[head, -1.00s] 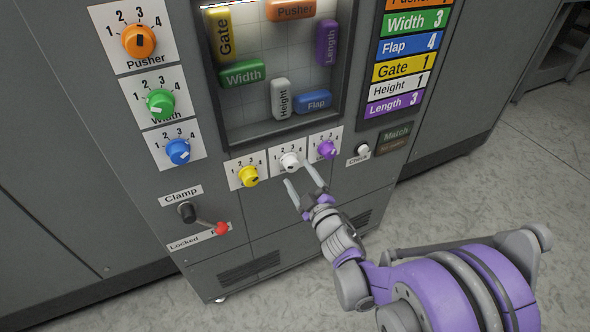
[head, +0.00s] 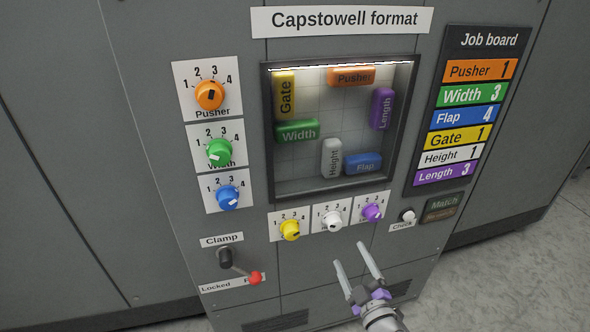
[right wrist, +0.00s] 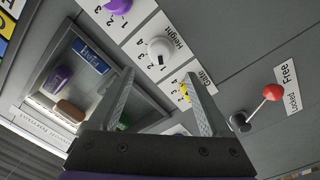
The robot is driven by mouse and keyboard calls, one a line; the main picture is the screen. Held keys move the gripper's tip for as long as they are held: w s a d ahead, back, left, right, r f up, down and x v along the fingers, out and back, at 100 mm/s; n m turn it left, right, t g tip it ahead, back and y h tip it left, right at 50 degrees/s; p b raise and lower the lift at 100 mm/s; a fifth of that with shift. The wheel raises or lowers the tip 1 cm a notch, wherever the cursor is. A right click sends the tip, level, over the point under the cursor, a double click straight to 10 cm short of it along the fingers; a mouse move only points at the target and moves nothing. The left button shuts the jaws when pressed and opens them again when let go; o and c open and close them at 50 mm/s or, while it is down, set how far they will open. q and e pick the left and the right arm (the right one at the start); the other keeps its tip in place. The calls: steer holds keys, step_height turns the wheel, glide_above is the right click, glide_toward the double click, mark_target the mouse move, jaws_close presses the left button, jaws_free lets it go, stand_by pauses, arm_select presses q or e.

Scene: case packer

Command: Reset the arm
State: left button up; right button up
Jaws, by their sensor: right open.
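My right gripper (head: 353,256) is open and empty in the head view, below the row of yellow, white and purple knobs and apart from them. In the right wrist view its two fingers (right wrist: 158,80) stand apart in front of the panel, with nothing between them. The white Height knob (head: 332,220) also shows in the right wrist view (right wrist: 160,50). The yellow Gate knob (head: 289,230) is left of it and the purple Length knob (head: 372,211) is right of it. My left gripper is not in view.
The clamp lever's red ball (head: 255,278) is at the lower left. Orange (head: 209,95), green (head: 219,152) and blue (head: 227,197) knobs line the left side. A window (head: 268,150) holds coloured labelled blocks. The Job board (head: 488,40) is at the right, above the check button (head: 408,215).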

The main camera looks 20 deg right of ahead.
steer(key=s+a+f+m+g, duration=0.3)
steer(key=s+g, duration=0.2)
steer(key=s, duration=0.2)
steer(key=s+a+f+m+g, duration=0.2)
steer(key=s+a+m+g, duration=0.15)
steer(key=s, duration=0.35)
steer(key=s+a+f+m+g, duration=0.2)
steer(key=s+f+g, duration=0.1)
steer(key=s+g, duration=0.3)
arm_select(q)
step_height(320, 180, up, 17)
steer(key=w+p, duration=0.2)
steer(key=p, duration=1.3)
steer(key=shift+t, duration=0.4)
arm_select(e)
step_height(320, 180, up, 17)
steer(key=w+t, duration=0.1)
steer(key=w, duration=0.1)
steer(key=shift+f+t, duration=0.2)
steer(key=shift+t, duration=0.15)
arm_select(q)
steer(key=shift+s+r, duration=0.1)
arm_select(e)
steer(key=shift+s, duration=0.1)
